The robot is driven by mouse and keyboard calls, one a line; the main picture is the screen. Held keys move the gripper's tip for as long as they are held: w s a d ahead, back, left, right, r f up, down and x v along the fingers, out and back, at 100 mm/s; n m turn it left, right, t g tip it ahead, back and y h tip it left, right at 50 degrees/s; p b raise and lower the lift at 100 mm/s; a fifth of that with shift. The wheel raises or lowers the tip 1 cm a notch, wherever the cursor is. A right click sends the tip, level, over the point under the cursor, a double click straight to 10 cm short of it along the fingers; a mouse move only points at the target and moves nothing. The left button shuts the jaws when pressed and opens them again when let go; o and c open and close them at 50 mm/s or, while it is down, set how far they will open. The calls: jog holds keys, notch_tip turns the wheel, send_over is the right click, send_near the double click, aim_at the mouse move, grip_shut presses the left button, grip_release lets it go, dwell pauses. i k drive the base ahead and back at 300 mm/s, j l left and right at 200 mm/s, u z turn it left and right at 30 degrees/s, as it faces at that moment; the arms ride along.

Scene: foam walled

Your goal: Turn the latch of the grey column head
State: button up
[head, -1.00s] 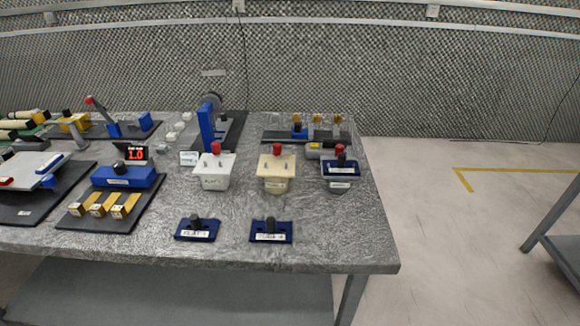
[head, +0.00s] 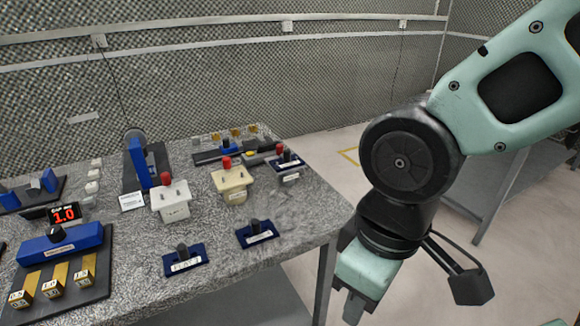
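A red knob (head: 280,149) shows just behind that black knob. The latch itself is too small to make out. My arm (head: 400,165) hangs at the right, beyond the table's right edge and apart from the column. Its wrist end points down near the table corner. The fingers of my gripper cannot be made out clearly, and nothing is seen held.
A cream column head (head: 233,182) and a white one (head: 172,202), both red-knobbed, stand left of the grey one. Two blue plates with black knobs (head: 257,234) (head: 185,259) lie in front. A dark rack with brass pieces (head: 235,137) is behind. Floor is open to the right.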

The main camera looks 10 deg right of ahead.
aim_at(279, 147)
jog(key=u, duration=0.15)
jog(key=i+l+u, duration=0.2)
jog(key=i+l, duration=0.15)
jog(key=i+l+u, duration=0.2)
jog(key=l, duration=0.35)
jog(key=i+j, duration=0.05)
jog(key=i, duration=0.05)
